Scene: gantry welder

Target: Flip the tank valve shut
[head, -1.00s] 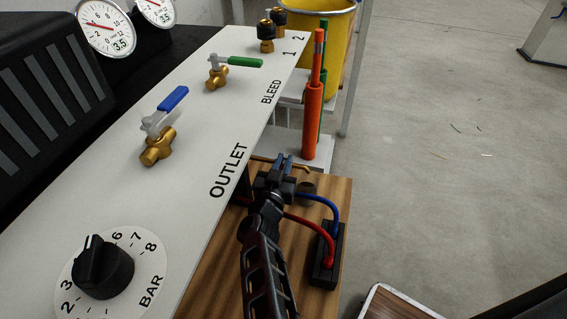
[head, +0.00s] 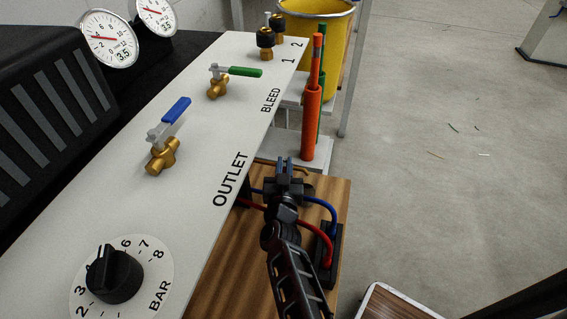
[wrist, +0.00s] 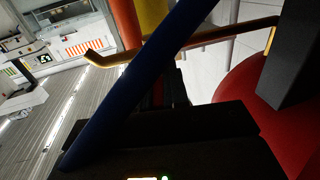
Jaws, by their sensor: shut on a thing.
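No valve in view is labelled "tank", so I cannot tell which is the tank valve. In the head view a brass valve with a blue lever (head: 174,110) stands on the white panel near the word OUTLET. Another brass valve with a green lever (head: 245,72) stands farther back near BLEED. My gripper (head: 286,162) is right of the panel, over the wooden surface, apart from both levers. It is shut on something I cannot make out. In the wrist view a blue hose (wrist: 140,80) crosses in front of the dark jaws, and a bent brass tube (wrist: 190,40) passes beyond.
A black dial (head: 113,275) is at the panel's near end. Two gauges (head: 108,38) are at upper left. An orange cylinder (head: 311,125) and yellow bucket (head: 318,35) stand beyond my gripper. Red (head: 325,250) and blue hoses lie beside my arm. Open floor is at right.

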